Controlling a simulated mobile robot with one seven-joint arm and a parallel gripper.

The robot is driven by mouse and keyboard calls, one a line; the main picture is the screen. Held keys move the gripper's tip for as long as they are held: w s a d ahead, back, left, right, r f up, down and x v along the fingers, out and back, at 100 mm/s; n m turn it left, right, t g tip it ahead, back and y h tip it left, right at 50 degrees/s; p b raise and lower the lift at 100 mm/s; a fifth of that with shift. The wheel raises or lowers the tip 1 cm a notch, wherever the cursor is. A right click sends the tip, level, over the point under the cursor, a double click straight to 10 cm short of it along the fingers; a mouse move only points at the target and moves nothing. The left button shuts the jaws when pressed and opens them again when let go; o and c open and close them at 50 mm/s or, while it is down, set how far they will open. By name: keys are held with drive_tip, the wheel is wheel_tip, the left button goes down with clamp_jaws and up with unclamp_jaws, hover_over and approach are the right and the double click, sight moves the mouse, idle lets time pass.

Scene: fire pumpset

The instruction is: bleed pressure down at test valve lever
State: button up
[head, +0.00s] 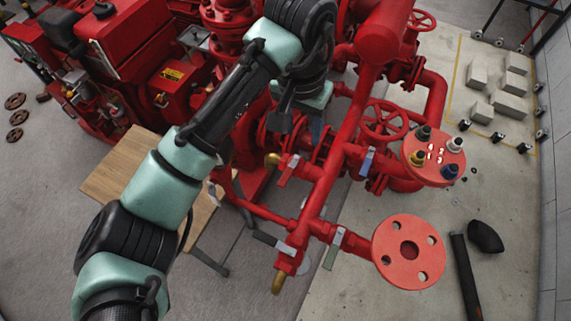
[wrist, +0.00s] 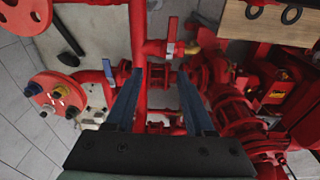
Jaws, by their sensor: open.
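Which lever is the test valve lever is not marked. A red lever (head: 289,170) sits on a small valve with a brass outlet (head: 272,159); in the wrist view this lever (wrist: 172,32) lies above and beyond my fingertips. A blue lever (head: 367,161) sits on a branch to the right of the main red pipe; it also shows in the wrist view (wrist: 108,70), left of my fingers.
A round red plate with coloured caps (head: 433,158) and a red flange (head: 409,250) stand to the right. Red handwheels (head: 386,122) and the red engine (head: 135,40) crowd the back. A wooden board (head: 125,175) is left.

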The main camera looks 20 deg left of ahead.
sight(286, 176)
drive_tip(key=shift+g, duration=0.5)
drive_tip(key=f, duration=0.4)
drive_tip(key=s+a+f, duration=0.1)
drive_tip(key=f, duration=0.4)
drive_tip(key=s+a+f, duration=0.1)
drive_tip(key=f, duration=0.4)
drive_tip(key=shift+a+r, duration=0.1)
clamp_jaws()
idle(0.5)
